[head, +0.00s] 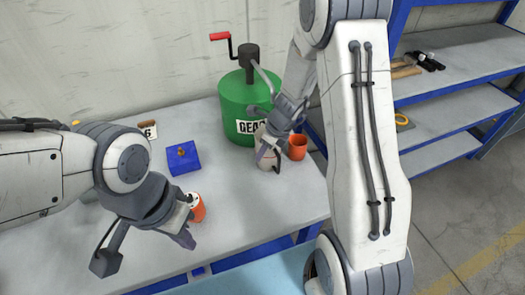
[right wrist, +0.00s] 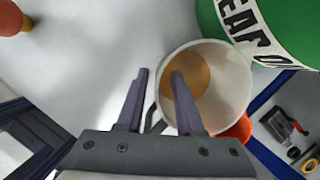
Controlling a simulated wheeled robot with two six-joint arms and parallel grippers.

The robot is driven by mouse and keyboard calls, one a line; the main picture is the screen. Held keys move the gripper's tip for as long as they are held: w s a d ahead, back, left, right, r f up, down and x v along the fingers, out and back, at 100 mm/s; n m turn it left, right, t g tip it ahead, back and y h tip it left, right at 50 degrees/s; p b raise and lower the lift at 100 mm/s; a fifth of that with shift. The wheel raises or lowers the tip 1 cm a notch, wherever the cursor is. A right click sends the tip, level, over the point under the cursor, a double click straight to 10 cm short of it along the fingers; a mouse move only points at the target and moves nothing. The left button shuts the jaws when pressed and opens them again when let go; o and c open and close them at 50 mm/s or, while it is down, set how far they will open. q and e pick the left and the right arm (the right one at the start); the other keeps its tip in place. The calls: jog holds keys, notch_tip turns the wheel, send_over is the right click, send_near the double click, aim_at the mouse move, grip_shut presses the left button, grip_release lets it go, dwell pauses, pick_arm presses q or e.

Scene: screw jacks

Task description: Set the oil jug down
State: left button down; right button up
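The oil jug (head: 267,158) is a pale grey-white vessel on the bench in front of the green drum. In the right wrist view the jug (right wrist: 236,75) shows its open mouth, with amber oil (right wrist: 190,80) inside. My right gripper (head: 266,149) is at the jug. Its fingers (right wrist: 158,85) are apart in the right wrist view, with the jug's thin dark handle between them and a gap beside it. One finger overlaps the jug's rim. My left gripper (head: 184,222) is beside a small orange-red object (head: 197,207) with a pale top; its finger gap is unclear.
A green drum (head: 240,105) with a red-handled crank pump stands behind the jug. An orange cup (head: 297,147) is close at the jug's right. A blue block (head: 183,159) and a numbered card (head: 148,130) lie left. Blue-framed shelves (head: 450,95) stand right. The bench's front left is clear.

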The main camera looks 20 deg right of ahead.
jog(key=p+v, duration=0.3)
jog(key=v, duration=0.8)
jog(key=shift+d+r, duration=0.1)
jog(key=shift+r, duration=0.2)
jog(key=s+a+r+n+g, duration=0.1)
jog(key=s+a+r+n, duration=0.2)
jog(key=s+a+n, duration=0.5)
jog(key=s+a+r+n+g, duration=0.1)
jog(key=s+a+r+n, duration=0.2)
jog(key=a+n, duration=0.5)
jog(key=s+a+r+n+g+h, duration=0.1)
jog(key=s+r+n, duration=0.1)
jog(key=s+n, duration=1.2)
jog(key=n, duration=0.5)
jog(key=shift+r+h, duration=0.2)
jog(key=shift+h, duration=0.1)
